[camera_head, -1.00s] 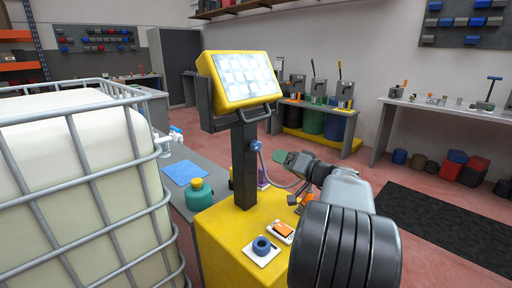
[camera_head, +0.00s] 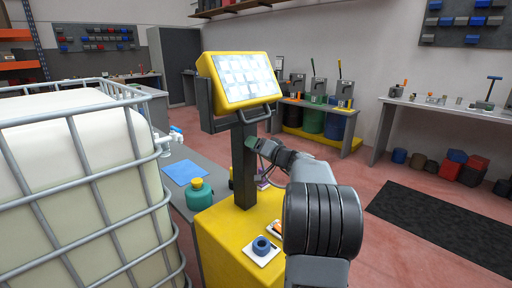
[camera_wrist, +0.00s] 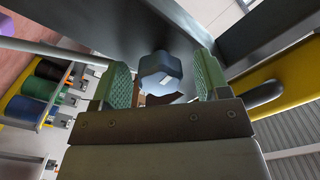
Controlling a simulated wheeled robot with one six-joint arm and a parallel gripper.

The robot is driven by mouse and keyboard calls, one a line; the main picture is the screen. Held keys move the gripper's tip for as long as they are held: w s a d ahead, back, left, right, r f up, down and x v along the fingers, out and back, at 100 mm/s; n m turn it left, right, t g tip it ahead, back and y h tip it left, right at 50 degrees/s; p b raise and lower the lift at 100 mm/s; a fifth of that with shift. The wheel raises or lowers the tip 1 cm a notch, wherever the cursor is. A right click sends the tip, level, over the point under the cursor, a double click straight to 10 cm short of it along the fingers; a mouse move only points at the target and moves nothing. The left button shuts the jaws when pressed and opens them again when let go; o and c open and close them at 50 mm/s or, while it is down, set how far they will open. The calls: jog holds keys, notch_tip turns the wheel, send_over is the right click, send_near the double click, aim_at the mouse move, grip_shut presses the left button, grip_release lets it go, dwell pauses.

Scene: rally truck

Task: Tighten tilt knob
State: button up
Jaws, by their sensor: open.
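The tilt knob (camera_wrist: 160,70) is a blue-grey faceted knob on the side of the dark post, seen in the wrist view. My gripper (camera_wrist: 162,84) is open, with one green finger pad on each side of the knob. Gaps show between pads and knob, so it does not look clamped. In the head view my gripper (camera_head: 252,145) is at the dark post (camera_head: 244,180), and it hides the knob. The yellow tilted screen (camera_head: 240,80) sits on top of the post, above my gripper.
The post stands on a yellow pedestal (camera_head: 222,225) with a blue ring on a white card (camera_head: 262,248). A caged white tank (camera_head: 75,170) stands close on the left. A green bottle (camera_head: 199,195) is on the grey bench.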

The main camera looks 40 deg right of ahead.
jog(key=shift+w, duration=0.15)
jog(key=shift+a, duration=0.1)
jog(key=c, duration=0.9)
jog(key=shift+c, duration=0.2)
jog(key=shift+f+m, duration=0.1)
jog(key=shift+m, duration=0.2)
